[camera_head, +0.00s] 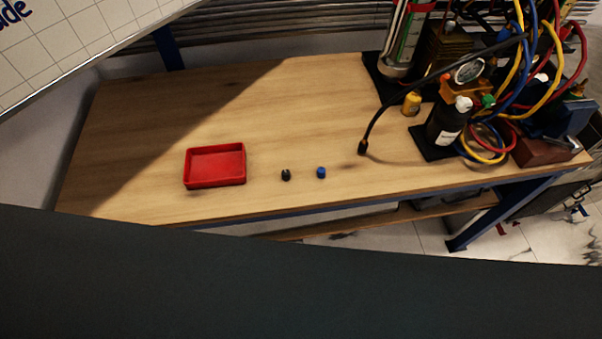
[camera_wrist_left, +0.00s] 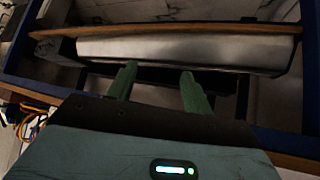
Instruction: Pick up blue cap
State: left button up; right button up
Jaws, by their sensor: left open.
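The small blue cap (camera_head: 321,173) stands on the wooden table (camera_head: 270,110) near its front edge, in the head view. A small black cap (camera_head: 286,175) stands just left of it, apart from it. My left gripper (camera_wrist_left: 157,82) shows in the left wrist view with its two green fingers apart and nothing between them. It faces a metal surface and a blue frame with a wooden edge. The blue cap does not show in the left wrist view. Neither gripper shows in the head view.
A red tray (camera_head: 215,184) sits left of the caps. A black cable (camera_head: 363,147) reaches down to the table right of them. A yellow container (camera_head: 411,103), a dark bottle (camera_head: 447,124), a gauge (camera_head: 469,71) and coloured hoses crowd the right end. The table's left part is clear.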

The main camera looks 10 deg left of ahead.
aim_at(321, 171)
jog(key=l+u, duration=0.1)
jog(key=u, duration=0.4)
jog(key=k+l+u, duration=0.1)
jog(key=u, duration=0.35)
jog(key=k+l+u, duration=0.5)
jog(key=k+u, duration=0.15)
jog(key=k+l, duration=0.15)
jog(key=k, duration=0.2)
jog(key=k+l+u, duration=0.1)
jog(key=k, duration=0.25)
